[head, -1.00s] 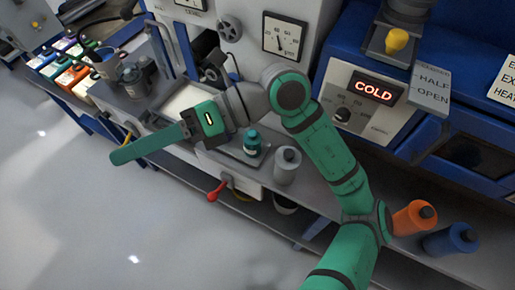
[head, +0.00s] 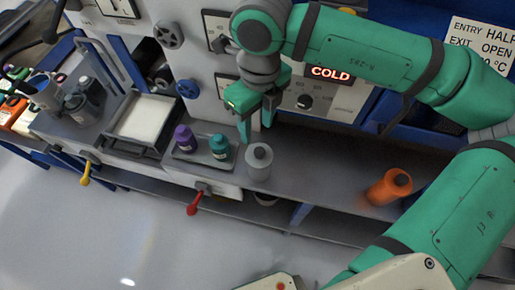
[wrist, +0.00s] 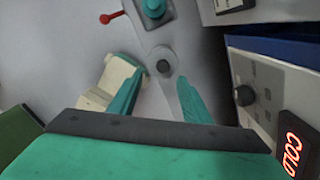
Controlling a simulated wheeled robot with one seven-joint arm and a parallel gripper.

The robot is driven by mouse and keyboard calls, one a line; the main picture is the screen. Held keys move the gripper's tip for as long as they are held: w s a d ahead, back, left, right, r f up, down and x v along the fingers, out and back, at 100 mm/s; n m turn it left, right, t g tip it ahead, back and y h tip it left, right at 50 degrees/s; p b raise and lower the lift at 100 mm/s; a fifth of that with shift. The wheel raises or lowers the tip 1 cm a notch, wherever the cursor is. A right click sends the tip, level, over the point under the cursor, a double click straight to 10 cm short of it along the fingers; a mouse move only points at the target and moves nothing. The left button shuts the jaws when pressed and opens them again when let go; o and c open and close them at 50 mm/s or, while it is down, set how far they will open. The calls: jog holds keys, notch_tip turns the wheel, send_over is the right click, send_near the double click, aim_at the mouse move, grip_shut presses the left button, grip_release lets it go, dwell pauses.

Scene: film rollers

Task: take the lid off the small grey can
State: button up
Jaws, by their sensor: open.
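The small grey can (head: 258,168) stands upright on the grey counter, with its darker lid (head: 260,151) on top. In the wrist view the can (wrist: 174,54) shows from above, with the dark round lid (wrist: 163,66) near its middle. My gripper (head: 256,128) is open and empty, pointing down above the can. In the wrist view its two green fingers (wrist: 162,78) lie to the left and right of the lid, apart from it. I cannot tell the exact height between fingertips and lid.
A purple bottle (head: 185,138) and a teal bottle (head: 219,147) stand on a small tray left of the can. A red lever (head: 195,204) sticks out at the front. The machine with the COLD display (head: 331,73) rises behind.

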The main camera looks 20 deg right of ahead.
send_over(261, 152)
jog(key=f, duration=0.5)
jog(key=shift+w+f, duration=0.35)
jog(key=shift+w, duration=0.05)
jog(key=f, duration=0.4)
jog(key=shift+s, duration=0.4)
jog(key=shift+f, duration=0.55)
grip_shut()
